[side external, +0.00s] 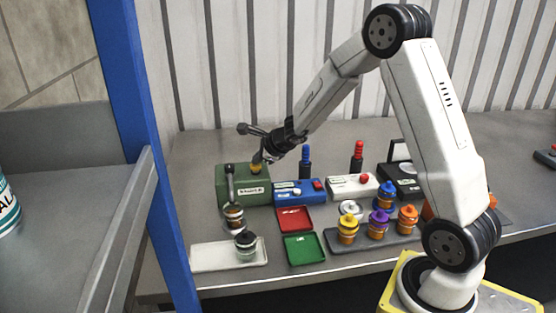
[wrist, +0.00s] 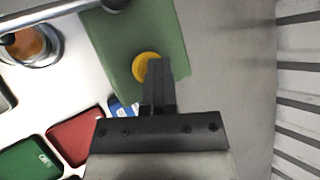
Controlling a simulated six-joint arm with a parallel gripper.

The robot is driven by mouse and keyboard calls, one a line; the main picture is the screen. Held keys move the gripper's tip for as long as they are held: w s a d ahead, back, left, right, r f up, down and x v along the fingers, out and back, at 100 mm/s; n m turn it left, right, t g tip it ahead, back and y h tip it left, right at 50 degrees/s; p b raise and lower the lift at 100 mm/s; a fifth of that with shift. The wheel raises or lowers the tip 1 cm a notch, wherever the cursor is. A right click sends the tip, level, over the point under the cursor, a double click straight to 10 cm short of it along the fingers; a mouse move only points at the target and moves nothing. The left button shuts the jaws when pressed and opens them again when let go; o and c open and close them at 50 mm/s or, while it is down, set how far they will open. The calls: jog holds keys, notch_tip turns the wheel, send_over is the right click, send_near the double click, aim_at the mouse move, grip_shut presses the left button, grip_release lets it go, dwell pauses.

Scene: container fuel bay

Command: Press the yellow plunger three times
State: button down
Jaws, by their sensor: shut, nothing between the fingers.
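The yellow plunger (side external: 255,169) sits on top of the green box (side external: 240,190) at the back left of the bench. In the wrist view the round yellow plunger (wrist: 146,66) shows on the green box top (wrist: 120,40), partly covered by my fingers. My gripper (side external: 262,158) is shut and empty, with its fingertips right at the plunger. It also shows in the wrist view (wrist: 156,64). I cannot tell whether the fingertips touch the plunger or how far it is pressed.
A dark lever (side external: 229,180) stands at the green box's front, above a canister (side external: 234,217). A blue box (side external: 296,192) and a white box (side external: 352,187) stand to the right. Red (side external: 294,219) and green (side external: 304,248) trays lie in front. A rack (side external: 376,240) holds colored canisters.

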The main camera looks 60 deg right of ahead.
aim_at(258, 165)
jog(key=shift+r, duration=1.45)
jog(key=shift+r, duration=0.1)
jog(key=shift+r, duration=2.4)
jog(key=s+a+f+n+g, duration=0.3)
jog(key=s+a+n, duration=0.4)
jog(key=s+n, duration=0.4)
jog(key=s+a+f+n+g, duration=0.3)
jog(key=s+a+f+n, duration=0.3)
jog(key=s+n, duration=0.6)
jog(key=a+n, duration=0.2)
jog(key=n, duration=0.2)
jog(key=shift+s+a+f+n+g, duration=0.15)
jog(key=shift+f+n+g, duration=0.05)
jog(key=shift+n+g, duration=0.1)
